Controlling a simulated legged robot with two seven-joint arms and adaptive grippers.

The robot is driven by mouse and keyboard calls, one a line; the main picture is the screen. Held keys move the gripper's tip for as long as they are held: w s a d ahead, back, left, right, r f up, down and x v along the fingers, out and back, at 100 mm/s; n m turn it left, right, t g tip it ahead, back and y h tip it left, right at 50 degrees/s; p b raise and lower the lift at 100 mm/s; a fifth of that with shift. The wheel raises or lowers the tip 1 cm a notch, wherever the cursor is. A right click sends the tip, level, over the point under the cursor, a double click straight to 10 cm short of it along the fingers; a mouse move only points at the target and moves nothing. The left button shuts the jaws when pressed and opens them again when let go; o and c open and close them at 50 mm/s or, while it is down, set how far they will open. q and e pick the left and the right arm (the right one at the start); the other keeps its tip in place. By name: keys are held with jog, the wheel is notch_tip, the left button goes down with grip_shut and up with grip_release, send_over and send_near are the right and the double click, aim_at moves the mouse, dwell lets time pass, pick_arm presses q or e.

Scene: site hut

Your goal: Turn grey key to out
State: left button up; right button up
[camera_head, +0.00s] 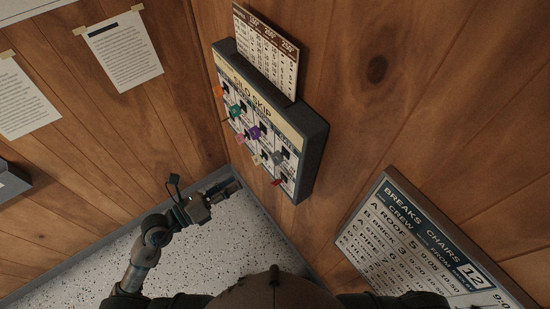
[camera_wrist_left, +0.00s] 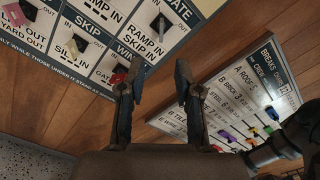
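The key panel (camera_head: 313,145) is a thick grey-edged board on the wood wall, with several coloured keys. The grey key (camera_head: 277,157) sits on its lower right part, above the red key (camera_head: 277,181). In the left wrist view the grey key (camera_wrist_left: 157,24) is at the top, beside "RAMP IN" lettering; its exact setting is hard to read. My left gripper (camera_head: 232,187) is below and left of the panel, apart from it. In the wrist view its two fingers (camera_wrist_left: 160,68) are spread with nothing between them.
The beige key (camera_head: 256,160) and pink key (camera_head: 240,139) are near the grey one. A printed card (camera_head: 268,50) stands behind the panel's top. A breaks board (camera_head: 405,240) is at the lower right. Papers (camera_head: 124,50) hang on the left wall. Speckled floor lies below.

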pick_arm(q)
jog(key=p, duration=0.1)
send_near(275, 157)
jog(key=x, duration=0.4)
jog(key=p+x, duration=0.1)
jog(key=x, duration=0.5)
jog(key=shift+d+f+p, duration=0.2)
jog(key=shift+f+p, duration=0.2)
jog(key=shift+w+a, duration=0.15)
pick_arm(e)
jog(key=shift+w+d+r, duration=0.1)
jog(key=shift+d+r, duration=0.1)
jog(key=shift+r, duration=0.9)
pick_arm(q)
jog(key=shift+a, duration=0.1)
jog(key=shift+c, duration=0.2)
pick_arm(e)
jog(key=shift+a, duration=0.15)
pick_arm(q)
grip_shut()
pick_arm(e)
jog(key=shift+a, duration=0.35)
